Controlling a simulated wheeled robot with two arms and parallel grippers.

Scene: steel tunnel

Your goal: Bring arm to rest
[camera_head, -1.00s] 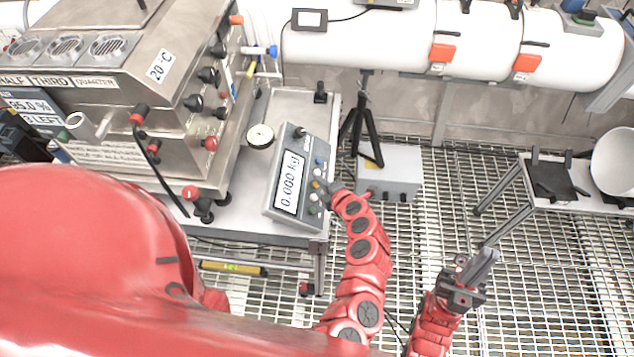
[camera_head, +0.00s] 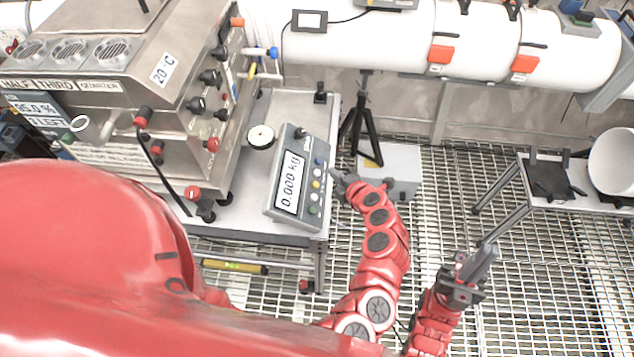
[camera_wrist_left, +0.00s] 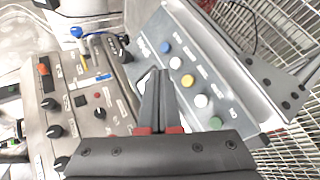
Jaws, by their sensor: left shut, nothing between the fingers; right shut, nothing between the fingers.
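My left gripper (camera_head: 339,176) is shut and empty, just off the right edge of the grey scale (camera_head: 276,205). In the left wrist view its fingers (camera_wrist_left: 158,95) are closed together, with the scale's coloured buttons (camera_wrist_left: 190,80) beyond them. The scale's display (camera_head: 290,183) reads 0.000 kg. My right gripper (camera_head: 478,265) is shut and empty above the grating floor at the lower right, apart from other things.
A steel machine (camera_head: 120,80) with knobs stands left of the scale, on the same bench. A black tripod (camera_head: 364,125) and a grey box (camera_head: 402,160) stand behind my left arm. A side table (camera_head: 585,205) with a white bowl (camera_head: 612,160) is at the right.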

